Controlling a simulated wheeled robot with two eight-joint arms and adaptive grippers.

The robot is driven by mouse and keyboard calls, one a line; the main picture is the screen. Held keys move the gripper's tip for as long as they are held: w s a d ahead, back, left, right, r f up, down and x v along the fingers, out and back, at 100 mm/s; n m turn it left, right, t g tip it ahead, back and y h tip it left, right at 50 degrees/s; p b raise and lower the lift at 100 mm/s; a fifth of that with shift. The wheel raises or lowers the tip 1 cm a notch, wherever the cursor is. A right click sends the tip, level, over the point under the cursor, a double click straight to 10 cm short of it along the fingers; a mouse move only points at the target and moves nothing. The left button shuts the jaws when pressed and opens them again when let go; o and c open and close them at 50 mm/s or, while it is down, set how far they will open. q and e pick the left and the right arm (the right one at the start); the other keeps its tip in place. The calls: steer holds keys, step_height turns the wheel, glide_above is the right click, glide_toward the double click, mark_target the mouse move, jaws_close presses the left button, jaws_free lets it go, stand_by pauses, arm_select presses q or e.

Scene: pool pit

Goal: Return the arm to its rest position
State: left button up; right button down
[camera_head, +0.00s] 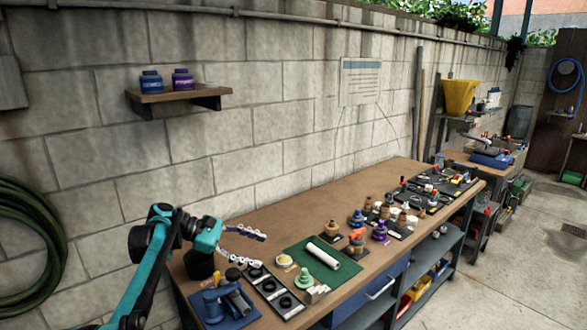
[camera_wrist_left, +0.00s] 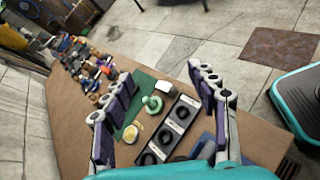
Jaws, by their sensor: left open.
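My left arm comes in from the lower left in the head view. Its left gripper (camera_head: 246,243) is open and empty, above the near left end of the wooden workbench (camera_head: 250,222). In the left wrist view the two fingers of the gripper (camera_wrist_left: 158,112) stand wide apart. Between and beyond them show a black tray (camera_wrist_left: 163,144) with dark rings, a pale green part (camera_wrist_left: 152,104) and a yellowish round piece (camera_wrist_left: 131,133) on the bench. None of these is between the finger pads. My right gripper is not in view.
A green mat (camera_head: 318,275) holds a white roll (camera_head: 323,256). A blue tray (camera_head: 238,315) lies at the bench's near end. Several fittings stand farther along. A wall shelf (camera_head: 170,95) carries blue and purple jars. A green hose (camera_head: 28,240) hangs left. Concrete floor right is open.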

arm_select(q)
steer(key=s+d+f+m+t+y, duration=0.1)
steer(key=s+m+y, duration=0.1)
steer(key=s, duration=0.3)
steer(key=s+d+f+m+y, duration=0.1)
steer(key=s+y, duration=0.1)
steer(key=s, duration=0.2)
steer(key=s+a+f+m+t+y, duration=0.1)
steer(key=s+a+f+m+y, duration=0.1)
steer(key=s, duration=0.5)
steer(key=s+a+f+m+t+y, duration=0.2)
steer(key=s+a+f+m+y, duration=0.1)
steer(key=s+f+m, duration=0.3)
steer(key=s+a+f+m+t+y, duration=0.1)
steer(key=s+a+f+m+y, duration=0.2)
steer(key=s, duration=0.5)
step_height(320, 180, down, 3)
steer(key=shift+s+r+m+t+y, duration=0.2)
steer(key=shift+s+m+t+y, duration=0.2)
steer(key=shift+m+y, duration=0.15)
